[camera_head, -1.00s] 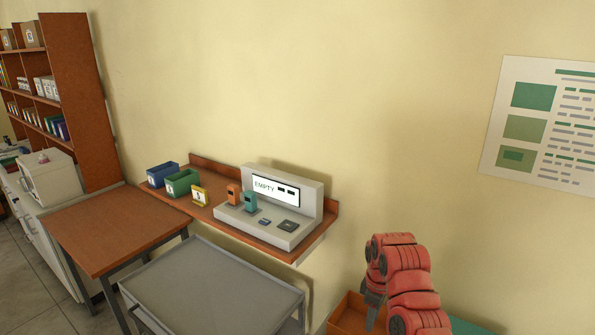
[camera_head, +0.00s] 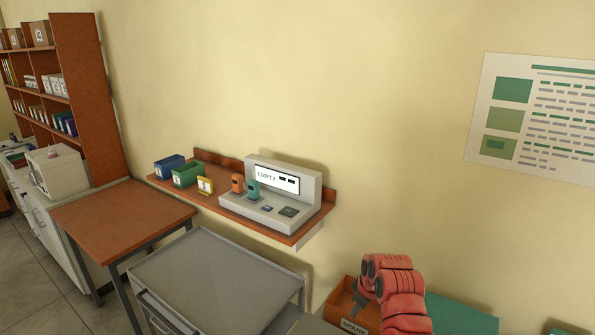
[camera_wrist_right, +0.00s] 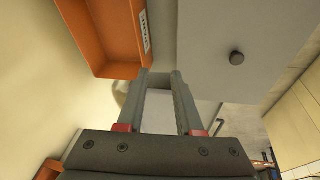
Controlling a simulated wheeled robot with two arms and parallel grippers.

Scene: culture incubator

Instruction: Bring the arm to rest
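My right arm, red and segmented, comes in at the lower right of the head view. Its grey gripper (camera_head: 358,302) points down over an orange bin (camera_head: 340,305) with a white label. In the right wrist view the two dark fingers (camera_wrist_right: 159,78) stand apart with nothing between them, so the gripper is open and empty. The orange bin (camera_wrist_right: 100,40) shows beyond the fingertips there, up and to the left. My left gripper is not in view.
A wall shelf (camera_head: 235,218) holds a grey device reading EMPTY (camera_head: 306,195), blue (camera_head: 168,170) and green (camera_head: 187,176) bins and small items. Below are a grey cart (camera_head: 210,280) and a wooden table (camera_head: 125,215). A green surface (camera_head: 460,315) lies right of the arm.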

